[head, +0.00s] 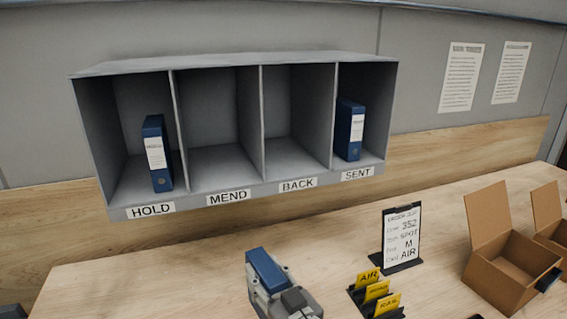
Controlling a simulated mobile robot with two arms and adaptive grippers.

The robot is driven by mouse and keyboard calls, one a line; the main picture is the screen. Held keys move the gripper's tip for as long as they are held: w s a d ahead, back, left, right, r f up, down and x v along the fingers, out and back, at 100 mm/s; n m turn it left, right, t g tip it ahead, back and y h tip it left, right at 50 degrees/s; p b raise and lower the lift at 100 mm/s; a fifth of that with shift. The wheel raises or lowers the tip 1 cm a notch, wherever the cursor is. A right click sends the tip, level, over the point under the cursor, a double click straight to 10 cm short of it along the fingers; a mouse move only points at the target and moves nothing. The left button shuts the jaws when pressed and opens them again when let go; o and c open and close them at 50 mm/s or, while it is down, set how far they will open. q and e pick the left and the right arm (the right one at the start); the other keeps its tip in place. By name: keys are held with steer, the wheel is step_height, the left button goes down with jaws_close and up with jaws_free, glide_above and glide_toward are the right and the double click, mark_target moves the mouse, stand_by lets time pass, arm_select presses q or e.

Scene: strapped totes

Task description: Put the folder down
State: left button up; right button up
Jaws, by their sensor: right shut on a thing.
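My right gripper (284,293) is at the bottom middle of the head view, shut on a blue folder (265,267). Only the blue upper part of this folder shows; the rest is hidden by the gripper or cut off by the frame. The grey shelf unit (232,198) on the wall has compartments labelled HOLD, MEND, BACK and SENT. One blue folder (157,153) stands upright in HOLD and another (349,129) stands in SENT. MEND and BACK look empty. My left gripper is not in view.
A slip board (403,238) reading 352, SPOT, M, AIR stands on the wooden table (150,275). Yellow-tabbed dividers (377,291), one marked AIR, are right of my gripper. Open cardboard boxes (505,270) stand at the right.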

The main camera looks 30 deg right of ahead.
steer(key=w+d+r+h+b, duration=0.1)
steer(key=w+d+r, duration=0.25)
steer(key=r, duration=0.45)
steer(key=w+d+r+b, duration=0.1)
steer(key=w+d+r, duration=0.25)
steer(key=r, duration=0.35)
steer(key=s+d+r+m+h+b, duration=0.1)
steer(key=s+d+r, duration=0.25)
steer(key=r, duration=0.45)
steer(key=s+d+r+m+h, duration=0.15)
steer(key=d+r, duration=0.25)
steer(key=r, duration=0.4)
steer(key=f+p+x, duration=0.1)
steer(key=p+x, duration=0.4)
steer(key=x, duration=1.3)
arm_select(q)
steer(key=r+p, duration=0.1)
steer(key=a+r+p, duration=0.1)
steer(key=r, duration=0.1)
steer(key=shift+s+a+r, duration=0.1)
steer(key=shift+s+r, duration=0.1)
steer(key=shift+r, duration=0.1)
arm_select(e)
step_height(320, 180, down, 7)
steer(key=shift+w+r, duration=0.25)
steer(key=shift+w, duration=0.25)
steer(key=shift+f+n, duration=0.1)
steer(key=shift+n, duration=0.15)
